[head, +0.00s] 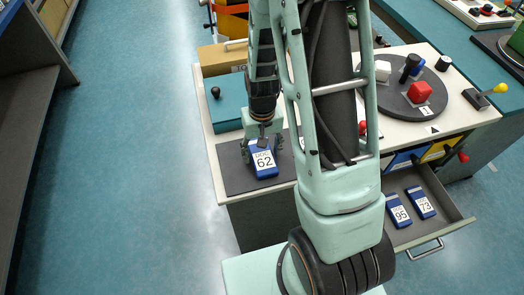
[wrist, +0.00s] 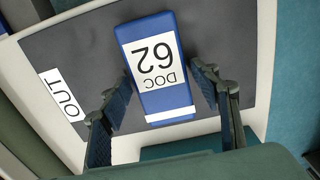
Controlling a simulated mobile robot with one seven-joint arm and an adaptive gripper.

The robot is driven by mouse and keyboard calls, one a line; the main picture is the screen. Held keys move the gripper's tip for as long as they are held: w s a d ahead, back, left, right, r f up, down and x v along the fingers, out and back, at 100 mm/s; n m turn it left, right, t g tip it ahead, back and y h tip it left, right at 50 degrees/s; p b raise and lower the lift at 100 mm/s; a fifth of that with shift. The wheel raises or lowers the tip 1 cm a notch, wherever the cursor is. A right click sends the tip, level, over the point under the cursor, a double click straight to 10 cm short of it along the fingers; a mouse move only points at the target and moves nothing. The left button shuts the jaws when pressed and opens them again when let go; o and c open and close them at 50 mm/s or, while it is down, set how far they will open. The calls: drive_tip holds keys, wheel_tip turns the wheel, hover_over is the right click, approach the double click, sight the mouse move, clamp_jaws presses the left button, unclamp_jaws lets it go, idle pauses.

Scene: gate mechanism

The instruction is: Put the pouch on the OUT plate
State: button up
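The pouch, a blue block-like packet with a white label reading DOC 62 (head: 264,163), lies flat on the dark grey OUT plate (head: 233,178). In the wrist view the pouch (wrist: 155,65) is near the middle of the plate (wrist: 85,50), and the white OUT label (wrist: 62,95) shows at the left. My gripper (head: 262,147) is low over the plate. In the wrist view my gripper (wrist: 160,75) has its fingers spread, one on each side of the pouch, with a narrow gap visible at the right finger. Contact at the left fingertip is unclear.
An open drawer (head: 455,213) holds pouches labelled 95 (head: 397,211) and 73 (head: 421,203). A teal box (head: 228,105) stands behind the plate. A round dark turntable (head: 385,108) carries a white block, a red block and a black knob. Floor at left is clear.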

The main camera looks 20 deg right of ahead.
sight(262, 154)
drive_tip(key=shift+o, duration=0.6)
drive_tip(key=shift+r, duration=0.1)
drive_tip(key=shift+r, duration=0.15)
wheel_tip(262, 154, up, 12)
drive_tip(key=shift+p, duration=0.4)
